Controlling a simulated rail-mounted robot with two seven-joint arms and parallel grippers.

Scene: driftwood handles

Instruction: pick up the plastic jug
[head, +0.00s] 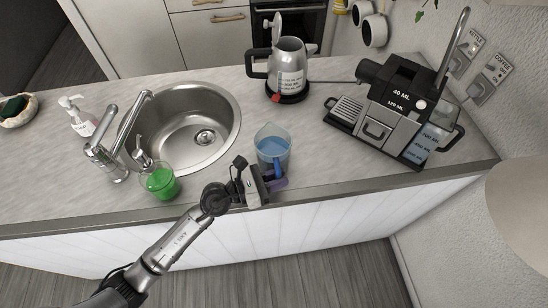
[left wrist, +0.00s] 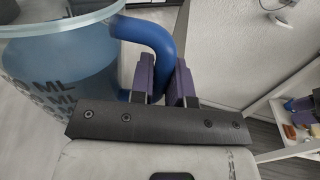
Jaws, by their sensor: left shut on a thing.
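The plastic jug (head: 272,145) is clear and bluish with a blue handle, near the front edge of the counter in the head view. In the left wrist view the jug (left wrist: 62,65) fills the left side, with dark "ML" print on its wall. My left gripper (head: 276,178) is at the jug's near side. Its purple fingers (left wrist: 164,80) are shut on the blue handle (left wrist: 158,42), one on each side. The jug stands about upright; I cannot tell whether its base touches the counter. My right gripper is not in view.
The sink (head: 190,125) with its tap (head: 104,150) and a cup of green liquid (head: 160,182) are to the left. A kettle (head: 288,70) stands behind the jug. A coffee machine (head: 395,105) is at the right. The counter (head: 335,165) right of the jug is clear.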

